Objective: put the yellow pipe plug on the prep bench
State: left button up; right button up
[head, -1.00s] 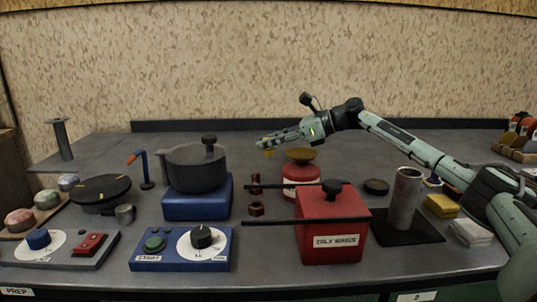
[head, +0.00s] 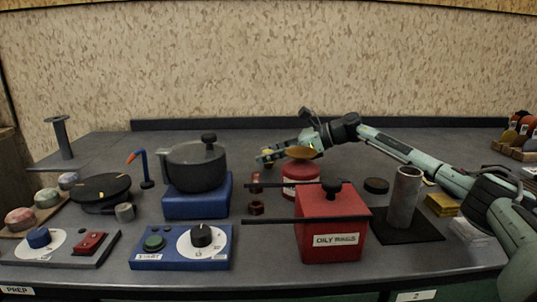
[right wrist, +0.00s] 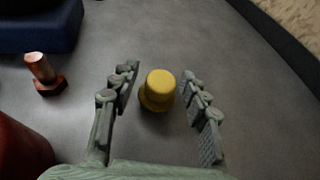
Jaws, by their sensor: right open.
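The yellow pipe plug (right wrist: 158,88) stands upright on the grey bench top in the right wrist view, between my right gripper's fingers. A gap shows on both sides of it. In the head view the plug (head: 267,155) is a small yellow patch at the fingertips, partly covered by them. My right gripper (head: 267,158) is open, low over the bench behind the red oily-waste box; its fingers (right wrist: 158,85) also show in the right wrist view. The grey bench (head: 245,272) carries a PREP label at its front left. My left gripper is not in view.
A red can with a brass-coloured top (head: 302,172) stands close to my right gripper. The red box (head: 331,235) with dark bars is in front. A pot (head: 196,170) on a blue block is left. Bare bench lies behind.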

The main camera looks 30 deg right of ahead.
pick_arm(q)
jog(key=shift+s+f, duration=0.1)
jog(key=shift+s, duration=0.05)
pick_arm(e)
jog(key=shift+r, duration=0.1)
jog(key=shift+s+d, duration=0.1)
jog(key=shift+d, duration=0.05)
jog(key=b+v, duration=0.2)
jog(key=v, duration=0.8)
jog(key=shift+s+d+r, duration=0.15)
jog(key=shift+s+d, duration=0.05)
jog(key=shift+s, duration=0.05)
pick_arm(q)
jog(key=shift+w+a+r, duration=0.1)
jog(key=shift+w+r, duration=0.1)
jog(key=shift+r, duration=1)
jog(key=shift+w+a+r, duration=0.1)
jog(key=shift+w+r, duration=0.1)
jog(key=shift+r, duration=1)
pick_arm(e)
jog(key=shift+s+d+r, duration=0.25)
jog(key=shift+s+r, duration=0.05)
